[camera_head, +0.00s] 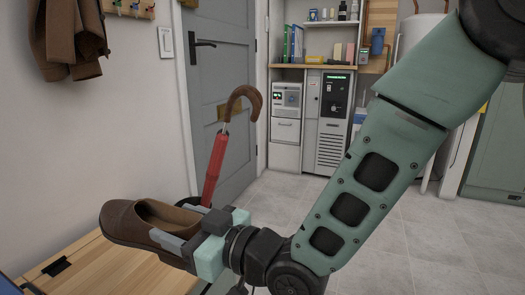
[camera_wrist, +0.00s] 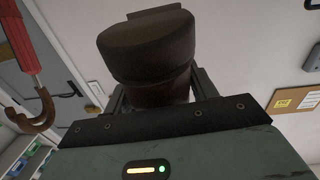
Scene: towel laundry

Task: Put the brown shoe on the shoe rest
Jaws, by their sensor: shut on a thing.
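The brown shoe (camera_head: 128,222) is in my gripper (camera_head: 180,243) in the head view, at the lower left. The jaws are shut on the shoe's side near its opening. The shoe looks roughly level, above or just over a wooden bench top (camera_head: 90,268); I cannot tell whether it touches it. In the wrist view the shoe (camera_wrist: 150,50) fills the top middle between the two fingers (camera_wrist: 155,92), and its far end is hidden. I cannot make out the shoe rest for certain.
A red umbrella (camera_head: 215,170) with a brown handle stands just behind my gripper; it also shows in the wrist view (camera_wrist: 22,45). A brown coat (camera_head: 68,40) hangs on the left wall. A grey door (camera_head: 222,85) is behind. Tiled floor is clear at the right.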

